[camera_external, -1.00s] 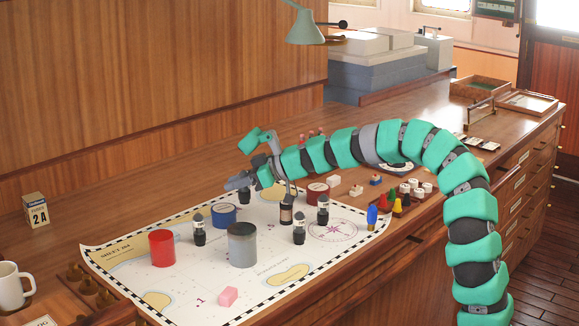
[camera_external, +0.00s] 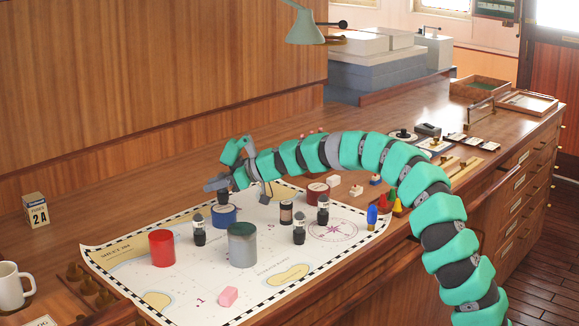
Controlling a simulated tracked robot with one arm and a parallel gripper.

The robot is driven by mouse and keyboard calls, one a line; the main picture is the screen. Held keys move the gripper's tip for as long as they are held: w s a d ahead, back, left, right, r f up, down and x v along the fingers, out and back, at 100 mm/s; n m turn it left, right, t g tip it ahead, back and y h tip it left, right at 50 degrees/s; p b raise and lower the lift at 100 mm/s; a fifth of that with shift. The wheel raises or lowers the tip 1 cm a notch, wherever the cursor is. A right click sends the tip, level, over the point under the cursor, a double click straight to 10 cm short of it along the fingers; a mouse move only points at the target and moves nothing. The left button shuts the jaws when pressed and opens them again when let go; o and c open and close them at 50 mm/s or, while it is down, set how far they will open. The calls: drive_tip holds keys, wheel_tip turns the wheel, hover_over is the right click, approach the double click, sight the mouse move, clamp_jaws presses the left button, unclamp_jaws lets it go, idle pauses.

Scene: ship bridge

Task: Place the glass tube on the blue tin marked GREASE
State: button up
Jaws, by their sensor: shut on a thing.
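The blue tin (camera_external: 223,217) stands on the chart, between a small black-and-white figure and the grey cylinder. Any lettering on it is too small to read. My gripper (camera_external: 219,186) is just above the blue tin, at the far side of the chart. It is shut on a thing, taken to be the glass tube.
A white mug (camera_external: 12,288) stands at the left.

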drive_tip(key=shift+f, duration=0.7)
drive_tip(key=shift+f, duration=0.1)
drive_tip(key=o, duration=1)
drive_tip(key=shift+c, duration=0.2)
drive_tip(key=shift+r, duration=0.2)
drive_tip(key=v, duration=1.2)
